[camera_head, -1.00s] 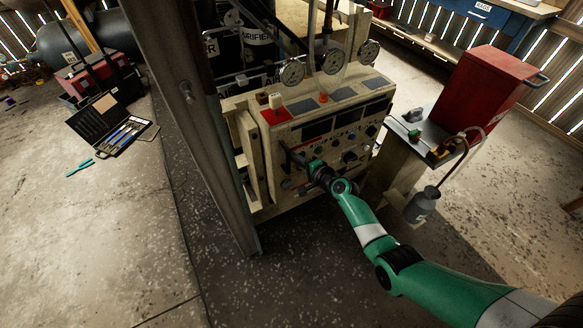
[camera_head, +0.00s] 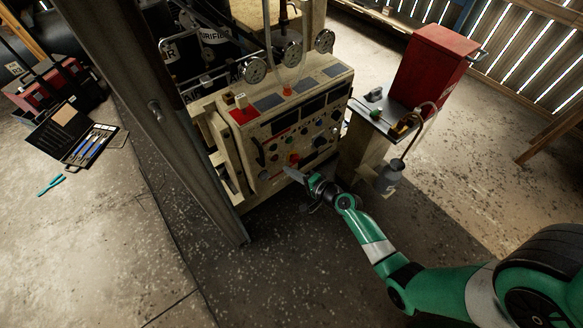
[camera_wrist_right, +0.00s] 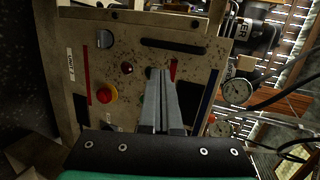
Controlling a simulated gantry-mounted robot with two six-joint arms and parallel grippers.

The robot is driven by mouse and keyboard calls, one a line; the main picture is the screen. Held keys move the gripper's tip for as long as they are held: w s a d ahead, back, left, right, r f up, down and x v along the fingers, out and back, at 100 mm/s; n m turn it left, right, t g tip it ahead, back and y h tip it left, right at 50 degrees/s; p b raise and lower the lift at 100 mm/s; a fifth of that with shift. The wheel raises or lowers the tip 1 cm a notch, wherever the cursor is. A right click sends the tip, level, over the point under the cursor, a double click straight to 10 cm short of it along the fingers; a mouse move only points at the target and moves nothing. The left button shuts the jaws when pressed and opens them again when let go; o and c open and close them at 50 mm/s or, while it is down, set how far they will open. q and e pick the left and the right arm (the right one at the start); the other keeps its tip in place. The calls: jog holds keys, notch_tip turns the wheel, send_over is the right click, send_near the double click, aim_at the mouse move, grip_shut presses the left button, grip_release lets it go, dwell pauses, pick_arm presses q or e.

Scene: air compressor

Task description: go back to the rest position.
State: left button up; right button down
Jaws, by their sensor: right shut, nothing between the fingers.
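My right gripper (camera_head: 291,174) is in front of the compressor's control panel (camera_head: 327,120), near its lower edge in the head view. Its fingers are together with nothing between them. In the right wrist view the closed fingers (camera_wrist_right: 162,98) point toward the beige panel (camera_wrist_right: 133,55), with a red button (camera_wrist_right: 107,94) to their left. Whether the fingertips touch the panel cannot be told from the wrist view; in the head view they appear apart from it. My left gripper is in neither view.
A metal post (camera_head: 165,120) rises at the left. An open tool case (camera_head: 78,135) and teal pliers (camera_head: 51,185) lie on the floor. The floor in front is clear.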

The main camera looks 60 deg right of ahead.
jog(key=shift+s+a+r, duration=0.1)
jog(key=shift+s, duration=0.05)
